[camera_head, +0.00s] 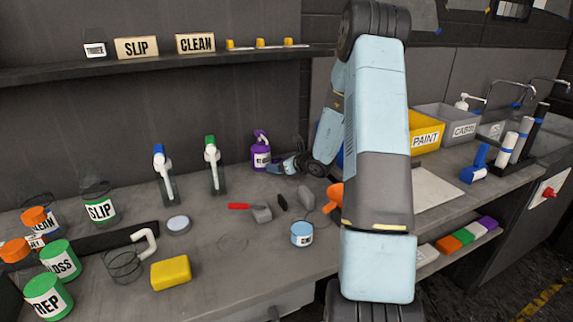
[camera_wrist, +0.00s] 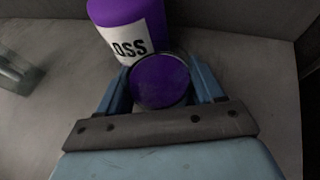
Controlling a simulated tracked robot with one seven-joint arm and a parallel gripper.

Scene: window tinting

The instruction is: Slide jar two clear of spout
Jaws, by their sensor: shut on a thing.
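In the wrist view, my gripper (camera_wrist: 160,78) is shut on a round jar (camera_wrist: 160,82) with a dark rim and purple inside it, seen from above. The fingers lie on its left and right sides. A purple bottle (camera_wrist: 120,14) with a white label, partly reading "OSS", stands close beyond the jar. In the head view, my gripper (camera_head: 278,167) is low over the bench beside the purple bottle (camera_head: 261,150), which has a purple top. The held jar is hard to make out there. I cannot tell whether the spout is over the jar, nor which jar is two.
Two dispensers, blue-topped (camera_head: 160,172) and green-topped (camera_head: 212,165), stand left of the purple bottle. A red-handled tool (camera_head: 255,211) and a small blue-white jar (camera_head: 302,235) lie nearer the front. Labelled tubs (camera_head: 100,204) crowd the left. My arm hides part of the right bench.

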